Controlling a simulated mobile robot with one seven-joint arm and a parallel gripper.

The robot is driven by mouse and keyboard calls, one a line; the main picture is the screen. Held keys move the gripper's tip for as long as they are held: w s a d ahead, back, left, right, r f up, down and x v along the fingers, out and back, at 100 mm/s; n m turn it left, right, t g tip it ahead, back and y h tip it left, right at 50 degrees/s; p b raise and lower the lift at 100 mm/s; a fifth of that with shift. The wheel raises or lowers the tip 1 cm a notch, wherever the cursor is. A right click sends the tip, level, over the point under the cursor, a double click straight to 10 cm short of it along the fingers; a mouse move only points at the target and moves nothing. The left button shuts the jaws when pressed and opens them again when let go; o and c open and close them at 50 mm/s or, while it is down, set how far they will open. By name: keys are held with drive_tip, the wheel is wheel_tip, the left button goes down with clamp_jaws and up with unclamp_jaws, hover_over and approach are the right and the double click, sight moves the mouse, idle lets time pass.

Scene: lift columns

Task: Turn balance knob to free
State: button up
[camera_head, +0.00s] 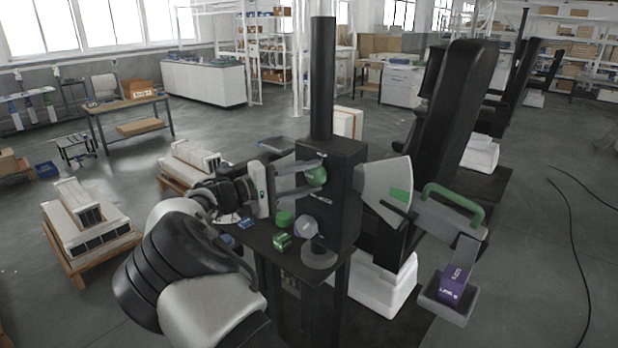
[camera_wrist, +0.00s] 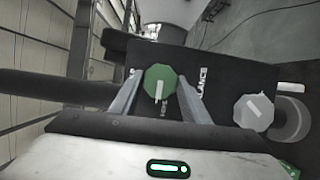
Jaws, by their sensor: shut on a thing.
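The balance knob (camera_head: 317,177) is green and sits on the face of a black column housing (camera_head: 335,195). In the wrist view the green knob (camera_wrist: 160,83) carries a white pointer line, roughly upright in the picture and tilted slightly. White lettering on the black panel reads partly "LANCE", the rest hidden by the knob and fingers. Small lettering below the knob is too small to read. My gripper (camera_head: 312,173) reaches in from the left, shut on the green knob, with one finger on each side in the wrist view (camera_wrist: 160,86).
A grey knob (camera_wrist: 254,112) with a white line sits right of the green one, lower on the housing in the head view (camera_head: 306,228). Green (camera_head: 282,241) and blue (camera_head: 246,223) boxes lie on the black shelf below. A purple box (camera_head: 452,286) sits in a tray at right.

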idle(0.3)
drive_tip(key=o, duration=1)
drive_tip(key=shift+a, duration=0.1)
drive_tip(key=b+v, duration=0.2)
drive_tip(key=v, duration=1.5)
drive_tip(key=shift+a+f, duration=0.1)
drive_tip(key=shift+a, duration=0.05)
